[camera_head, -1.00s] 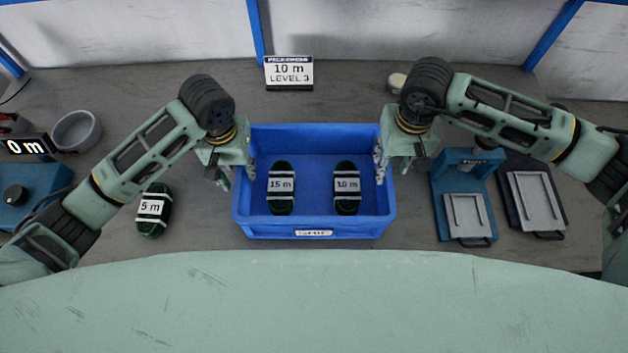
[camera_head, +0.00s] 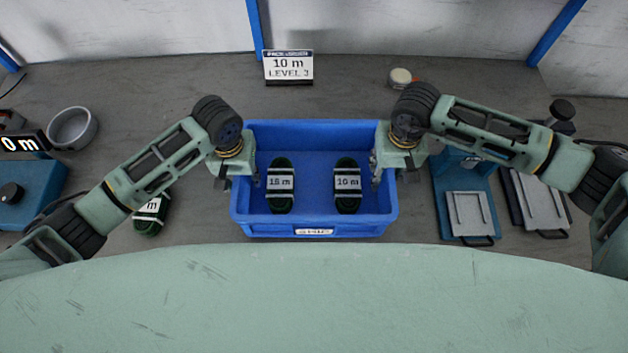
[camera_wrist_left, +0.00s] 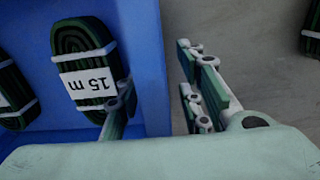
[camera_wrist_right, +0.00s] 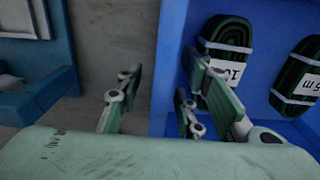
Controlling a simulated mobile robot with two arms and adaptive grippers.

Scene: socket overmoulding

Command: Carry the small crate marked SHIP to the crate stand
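The blue crate marked SHIP (camera_head: 314,231) stands on the grey worktop in front of me. It holds two green cable coils, one labelled 15 m (camera_head: 281,183) and one labelled 10 m (camera_head: 347,183). My left gripper (camera_head: 238,178) is at the crate's left wall; in the left wrist view its open fingers (camera_wrist_left: 160,92) sit either side of that wall, with gaps. My right gripper (camera_head: 386,170) is at the right wall; in the right wrist view its open fingers (camera_wrist_right: 163,98) straddle it the same way. I cannot make out a crate stand.
A third coil (camera_head: 150,215) lies left of the crate, partly behind my left arm. A bowl (camera_head: 72,128) and a blue device (camera_head: 30,195) are further left. A blue press-like fixture (camera_head: 467,215) and a dark tray (camera_head: 540,200) stand right.

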